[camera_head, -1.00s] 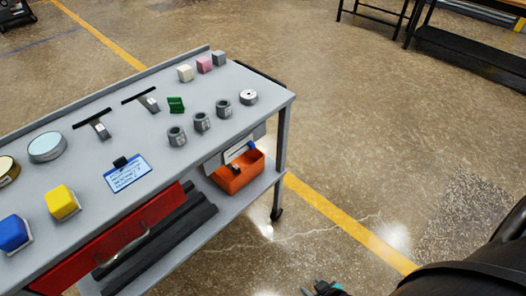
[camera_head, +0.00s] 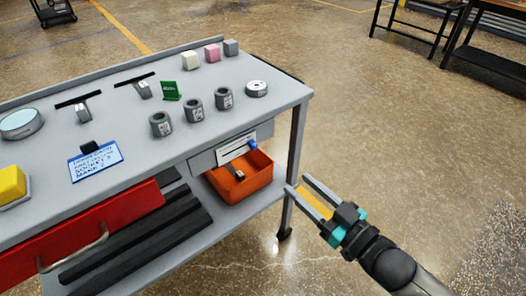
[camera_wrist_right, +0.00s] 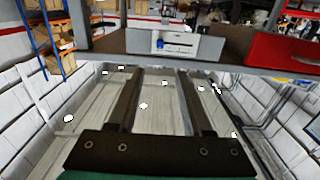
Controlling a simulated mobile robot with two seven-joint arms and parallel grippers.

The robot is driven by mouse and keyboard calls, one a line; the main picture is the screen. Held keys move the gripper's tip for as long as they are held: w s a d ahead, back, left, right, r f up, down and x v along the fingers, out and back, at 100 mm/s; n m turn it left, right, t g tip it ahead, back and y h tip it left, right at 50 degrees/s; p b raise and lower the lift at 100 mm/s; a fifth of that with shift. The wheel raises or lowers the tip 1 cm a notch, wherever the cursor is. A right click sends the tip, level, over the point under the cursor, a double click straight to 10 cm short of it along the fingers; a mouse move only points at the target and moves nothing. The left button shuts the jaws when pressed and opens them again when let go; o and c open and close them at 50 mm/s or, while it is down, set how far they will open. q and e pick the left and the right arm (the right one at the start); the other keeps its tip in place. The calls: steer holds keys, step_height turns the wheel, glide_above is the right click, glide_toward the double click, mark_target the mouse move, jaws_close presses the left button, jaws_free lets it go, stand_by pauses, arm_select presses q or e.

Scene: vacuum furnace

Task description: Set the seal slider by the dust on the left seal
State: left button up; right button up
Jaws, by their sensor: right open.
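Under the table's front edge, at the right, a grey box carries a white slider panel (camera_head: 232,154) with a blue knob (camera_head: 252,143). A pale blue round disc (camera_head: 20,124) lies at the table's left. I cannot tell which thing is the left seal, and no dust is discernible.
The grey table (camera_head: 215,108) bears several grey rings, a green card (camera_head: 170,90), two black slots with grey tabs, cubes and a blue-edged note (camera_head: 96,161). An orange bin (camera_head: 258,182) and dark bars fill the shelf.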

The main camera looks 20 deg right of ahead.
mark_target(255, 146)
steer(key=b+x, duration=0.4)
steer(key=x, duration=0.8)
steer(key=shift+w+a+f, duration=0.1)
steer(key=shift+w+a, duration=0.05)
steer(key=shift+w, duration=0.15)
arm_select(q)
steer(key=w+d+r+t, duration=0.1)
steer(key=w+r, duration=0.3)
steer(key=r, duration=0.6)
steer(key=shift+t+b, duration=0.3)
steer(key=shift+b, duration=0.15)
arm_select(e)
steer(key=shift+x, duration=1.2)
jaws_close()
